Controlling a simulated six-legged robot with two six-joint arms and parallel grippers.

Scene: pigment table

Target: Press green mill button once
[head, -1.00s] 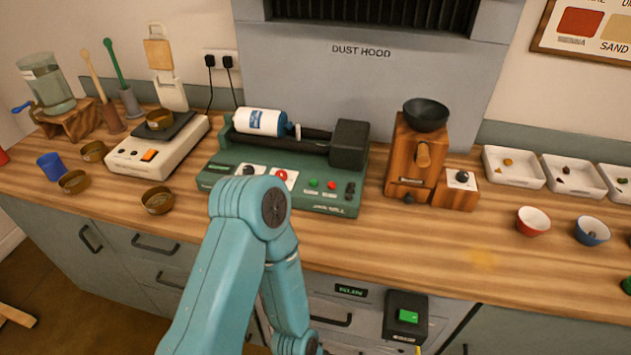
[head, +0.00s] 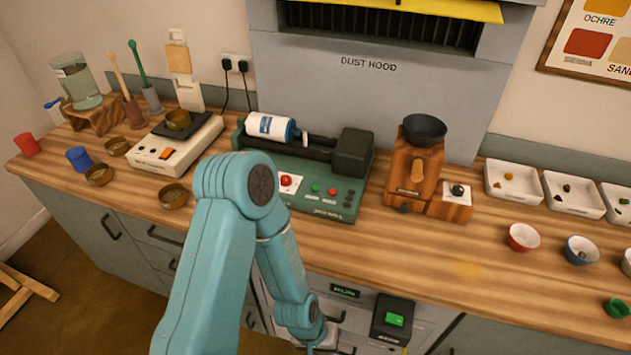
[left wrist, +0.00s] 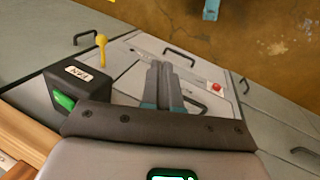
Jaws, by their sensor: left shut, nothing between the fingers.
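The green jar mill (head: 345,203) stands on the wooden counter in the head view, with a white and blue jar (head: 268,127) on its rollers. Its small green button (head: 315,188) is on the front panel, just left of a small red button (head: 332,191). My left arm partly covers the mill's left front. My left gripper (head: 325,341) is low in front of the cabinets, below the counter top and well away from the button. In the left wrist view its fingers (left wrist: 160,68) are together and empty. My right gripper is not in view.
A black box with a green switch (head: 395,319) is on the cabinet front, right of my left gripper; the left wrist view shows its FAN label (left wrist: 77,73) and a yellow knob (left wrist: 101,40) beside it. A wooden grinder (head: 414,168) stands right of the mill.

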